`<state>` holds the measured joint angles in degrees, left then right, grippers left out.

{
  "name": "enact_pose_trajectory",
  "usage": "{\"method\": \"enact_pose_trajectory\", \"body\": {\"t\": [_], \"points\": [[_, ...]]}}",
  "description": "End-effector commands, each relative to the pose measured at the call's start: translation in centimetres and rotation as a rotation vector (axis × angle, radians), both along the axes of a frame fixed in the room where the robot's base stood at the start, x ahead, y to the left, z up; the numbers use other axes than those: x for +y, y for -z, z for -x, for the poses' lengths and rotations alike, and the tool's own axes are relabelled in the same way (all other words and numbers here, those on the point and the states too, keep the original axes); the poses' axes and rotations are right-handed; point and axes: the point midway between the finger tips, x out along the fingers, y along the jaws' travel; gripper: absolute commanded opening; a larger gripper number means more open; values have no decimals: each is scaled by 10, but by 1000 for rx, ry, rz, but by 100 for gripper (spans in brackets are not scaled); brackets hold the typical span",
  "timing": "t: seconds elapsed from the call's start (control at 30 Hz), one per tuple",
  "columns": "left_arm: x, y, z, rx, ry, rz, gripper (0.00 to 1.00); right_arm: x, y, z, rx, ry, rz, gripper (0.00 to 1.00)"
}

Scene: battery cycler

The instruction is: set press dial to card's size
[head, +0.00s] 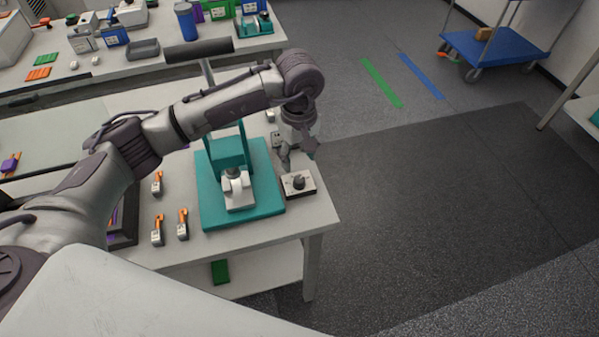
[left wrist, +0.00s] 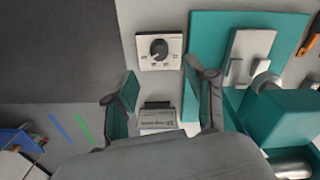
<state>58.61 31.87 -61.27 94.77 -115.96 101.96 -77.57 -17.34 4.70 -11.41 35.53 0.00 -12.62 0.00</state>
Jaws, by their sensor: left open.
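The press (head: 262,200) is a teal stand with a white block at its front, near the table's right end. It also shows at the upper right of the left wrist view (left wrist: 207,30). The dial (head: 299,182) is a black knob on a small white-topped box beside the press. In the left wrist view the dial (left wrist: 159,48) shows small marks around it, too small to read. A card (left wrist: 157,117) with printed text stands in a dark holder, seen between my fingers; its size is not legible. My left gripper (head: 298,158) is open and empty, above and behind the dial box.
Several orange-and-white pieces (head: 182,224) stand on the table left of the press. A back bench (head: 110,68) holds trays, bins and a blue cup. A blue cart (head: 495,48) stands far right. The floor right of the table is clear.

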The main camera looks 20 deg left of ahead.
Motion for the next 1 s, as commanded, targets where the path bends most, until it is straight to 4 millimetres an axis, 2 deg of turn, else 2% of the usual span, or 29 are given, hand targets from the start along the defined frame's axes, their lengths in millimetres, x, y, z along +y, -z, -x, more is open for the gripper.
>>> {"method": "enact_pose_trajectory", "body": {"t": [0.03, 0.2, 0.4, 0.6, 0.8, 0.87, 1.0], "points": [[0, 9, 1, 6, -1, 0, 55, 0, -7, 0, 1, 0, 0, 40], [-1, 44, 1, 6, -2, 1, 55, 0, -17, 0, 1, 0, 0, 40], [-1, 71, 1, 3, -1, 2, 55, 0, -23, 0, 0, 0, 0, 40], [-1, 81, 0, 1, 0, 2, 55, 0, -24, -1, 0, 0, 0, 40], [-1, 81, 0, 0, 0, 3, 55, 1, -24, -2, -2, 0, -1, 40], [-1, 81, 0, 0, 0, 3, 49, 1, -24, -2, -3, 0, -2, 40], [-1, 81, 0, 0, 0, 3, 25, 3, -24, -2, -2, 0, -4, 40]]}}
